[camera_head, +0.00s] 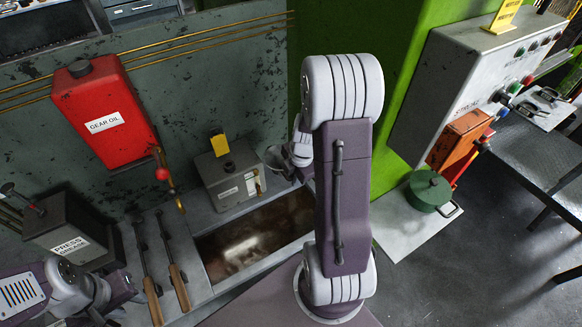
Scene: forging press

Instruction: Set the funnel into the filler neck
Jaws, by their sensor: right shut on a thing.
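A small grey metal funnel (280,159) shows just left of my right arm, its wide mouth up. My right gripper (296,160) is shut on it; the fingers are mostly hidden behind my own arm. A grey metal box (231,184) with a yellow tag stands left of the funnel. A dark round filler neck (229,165) is on the box top. The funnel is apart from the neck, to its right. My left wrist is at the lower left, and the jaws of my left gripper cannot be made out.
A red gear oil tank (106,115) hangs on the wall with a brass tap below. A press grease box (68,232) and two wooden-handled tools (179,287) are at left. An open dark trough (255,240) lies in front. A green pot (428,191) stands right.

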